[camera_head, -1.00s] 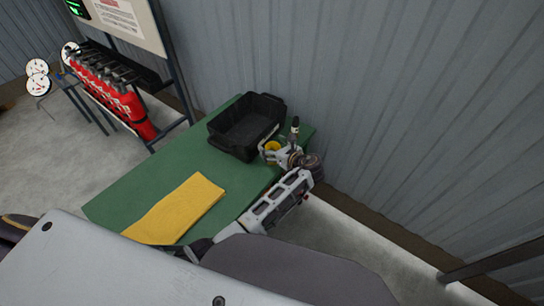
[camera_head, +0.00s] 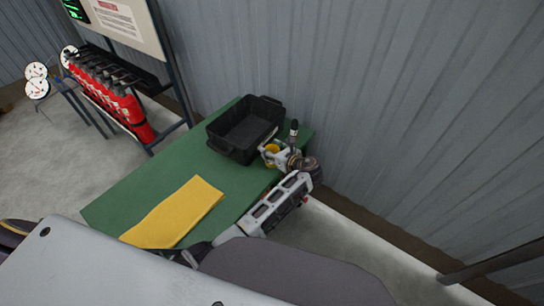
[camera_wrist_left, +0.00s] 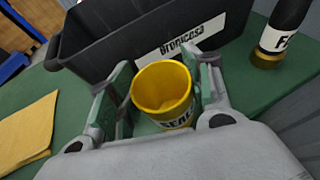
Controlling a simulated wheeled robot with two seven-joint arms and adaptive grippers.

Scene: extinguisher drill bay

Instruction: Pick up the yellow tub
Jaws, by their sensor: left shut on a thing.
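The yellow tub (camera_wrist_left: 163,92) stands upright between the fingers of my left gripper (camera_wrist_left: 158,100) in the left wrist view. It is open at the top, looks empty, and has a dark-lettered white label on its near side. My left gripper is shut on it, one finger on each side. In the head view the tub (camera_head: 271,150) shows small in the left gripper (camera_head: 272,155), by the front right corner of the black crate. I cannot tell whether the tub's base touches the table. My right gripper is not in view.
The black crate (camera_wrist_left: 100,42) stands right behind the tub on the green table (camera_head: 150,185). A dark bottle (camera_wrist_left: 283,30) with a white label and yellow base stands to the right. A folded yellow cloth (camera_head: 175,213) lies near the front. Red extinguishers (camera_head: 120,100) hang on a rack beyond.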

